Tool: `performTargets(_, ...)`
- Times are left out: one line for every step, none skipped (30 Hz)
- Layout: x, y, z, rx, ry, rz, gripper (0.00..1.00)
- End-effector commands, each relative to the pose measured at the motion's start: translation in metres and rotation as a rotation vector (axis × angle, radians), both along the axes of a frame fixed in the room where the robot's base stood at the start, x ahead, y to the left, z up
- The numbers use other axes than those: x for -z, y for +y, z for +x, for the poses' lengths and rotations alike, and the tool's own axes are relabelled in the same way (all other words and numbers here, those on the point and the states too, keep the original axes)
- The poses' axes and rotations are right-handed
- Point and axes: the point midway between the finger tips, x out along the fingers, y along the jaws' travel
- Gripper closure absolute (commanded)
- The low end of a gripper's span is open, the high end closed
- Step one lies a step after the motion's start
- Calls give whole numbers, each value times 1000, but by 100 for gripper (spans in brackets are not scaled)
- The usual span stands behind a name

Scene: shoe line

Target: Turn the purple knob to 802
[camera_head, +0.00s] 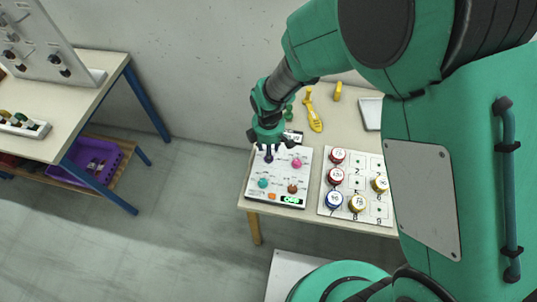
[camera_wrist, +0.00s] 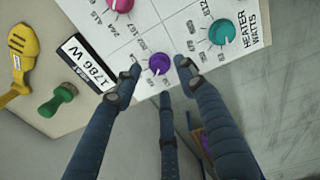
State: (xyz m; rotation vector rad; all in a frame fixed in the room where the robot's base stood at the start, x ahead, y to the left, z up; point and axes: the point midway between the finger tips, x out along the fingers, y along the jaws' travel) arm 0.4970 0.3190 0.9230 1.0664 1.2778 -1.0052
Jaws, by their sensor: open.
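The purple knob (camera_wrist: 159,64) sits on a white control panel (camera_head: 279,174), with a small white mark on it and number labels around it too small to read surely. My gripper (camera_wrist: 158,76) is open, its dark fingers spread around the purple knob, with a fingertip at its left and another at its right. A third finger is below it in the wrist view. I cannot tell whether any finger touches the knob. In the head view my gripper (camera_head: 268,154) is over the panel's upper left and hides the purple knob.
The panel also bears a pink knob (camera_head: 297,163), a teal knob (camera_head: 263,183), a brown knob (camera_head: 292,188) and a green display (camera_head: 291,200). A card (camera_wrist: 84,63) reading 1786 W, a green stamp-like piece (camera_wrist: 58,101) and a yellow tool (camera_head: 314,114) lie beyond. A board with round tins (camera_head: 337,156) stands right.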

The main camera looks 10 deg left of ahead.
Motion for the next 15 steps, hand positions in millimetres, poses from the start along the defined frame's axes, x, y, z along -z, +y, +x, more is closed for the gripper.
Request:
performTargets(9,0,0,0,2,-1,59)
performTargets(12,0,0,0,3,-2,59)
performTargets(17,0,0,0,2,-1,59)
performTargets(19,0,1,0,2,-1,59)
performTargets(21,0,1,0,1,0,59)
performTargets(24,0,1,0,0,0,59)
performTargets(26,0,1,0,0,0,59)
performTargets(28,0,1,0,0,0,59)
performTargets(29,0,1,0,0,0,59)
performTargets(30,0,1,0,1,0,59)
performTargets(31,0,1,0,1,0,59)
performTargets(32,0,1,0,1,0,59)
performTargets(32,0,1,0,0,0,59)
performTargets(32,0,1,0,0,0,59)
performTargets(32,0,1,0,0,0,59)
